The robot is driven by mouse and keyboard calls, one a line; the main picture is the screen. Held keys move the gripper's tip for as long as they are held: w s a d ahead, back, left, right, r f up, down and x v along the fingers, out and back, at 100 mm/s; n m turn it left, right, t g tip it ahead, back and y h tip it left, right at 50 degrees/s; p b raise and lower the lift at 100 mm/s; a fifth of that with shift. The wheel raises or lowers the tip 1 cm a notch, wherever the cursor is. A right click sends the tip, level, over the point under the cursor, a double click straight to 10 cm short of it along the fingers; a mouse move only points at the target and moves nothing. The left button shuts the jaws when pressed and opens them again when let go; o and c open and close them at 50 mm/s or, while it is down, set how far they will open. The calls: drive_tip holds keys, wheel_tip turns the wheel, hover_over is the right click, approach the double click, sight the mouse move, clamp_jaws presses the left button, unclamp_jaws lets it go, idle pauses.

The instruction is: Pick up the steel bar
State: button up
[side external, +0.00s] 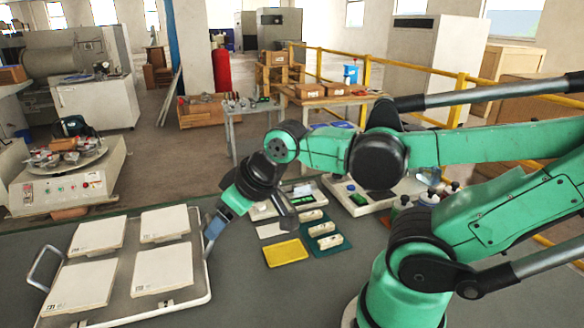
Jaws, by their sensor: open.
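My gripper (212,236) hangs low over the grey worktop, close to the right edge of a white-rimmed tray (207,290). Its grey fingers point down, seen nearly edge-on, and the gap between them is hard to see. I cannot make out a steel bar with certainty; it may be hidden by my gripper or wrist or be too small to tell. No held object can be made out at my gripper.
Pale square tiles (165,268) lie in the tray, which has a metal handle (42,268). To the right are a yellow slab (285,253), a green mat (318,250) with pale blocks, and another tray (361,208) with bottles (429,199) nearby. The front middle worktop is clear.

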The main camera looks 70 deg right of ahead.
drive_tip(key=shift+c, duration=0.4)
drive_tip(key=m+g, duration=0.7)
drive_tip(key=m, duration=2)
hover_over(302, 185)
wheel_tip(302, 185, down, 6)
drive_tip(key=shift+w+f, duration=0.1)
drive_tip(key=shift+f, duration=3.05)
